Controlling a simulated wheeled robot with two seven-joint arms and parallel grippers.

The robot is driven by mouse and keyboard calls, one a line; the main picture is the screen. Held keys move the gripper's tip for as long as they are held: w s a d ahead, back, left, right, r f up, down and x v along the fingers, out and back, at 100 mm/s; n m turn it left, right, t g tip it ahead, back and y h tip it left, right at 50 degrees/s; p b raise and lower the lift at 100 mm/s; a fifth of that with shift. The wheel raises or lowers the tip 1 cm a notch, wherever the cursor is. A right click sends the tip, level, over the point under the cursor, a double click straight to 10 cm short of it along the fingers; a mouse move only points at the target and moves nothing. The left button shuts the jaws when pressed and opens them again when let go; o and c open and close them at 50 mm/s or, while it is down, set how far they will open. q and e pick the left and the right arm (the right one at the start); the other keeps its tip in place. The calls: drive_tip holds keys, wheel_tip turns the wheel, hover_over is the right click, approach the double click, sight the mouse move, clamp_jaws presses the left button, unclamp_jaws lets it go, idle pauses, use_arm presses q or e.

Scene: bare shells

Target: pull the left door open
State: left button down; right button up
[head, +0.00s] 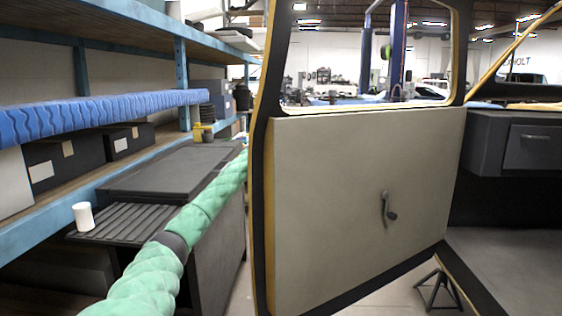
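The left door (355,195) fills the middle of the head view. It stands swung open, with its grey-beige inner panel facing me and an open window frame above. A dark window crank (388,208) sits on the panel. The door's yellow and black outer edge (259,180) is toward the left. My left arm, in a green padded sleeve, reaches up from the lower left to this edge. Its far end passes behind the door, so my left gripper is hidden, and I cannot tell whether it touches the door. My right gripper is out of the frame.
The vehicle's dark interior with a dashboard drawer (535,147) is at the right. A dark stand (438,290) is on the floor below the door. Blue shelving (182,85), a dark cabinet (172,172) and a white cup (83,217) crowd the left side.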

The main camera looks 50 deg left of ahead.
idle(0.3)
use_arm(q)
drive_tip(key=c, duration=1.5)
unclamp_jaws()
drive_tip(key=shift+w, duration=0.1)
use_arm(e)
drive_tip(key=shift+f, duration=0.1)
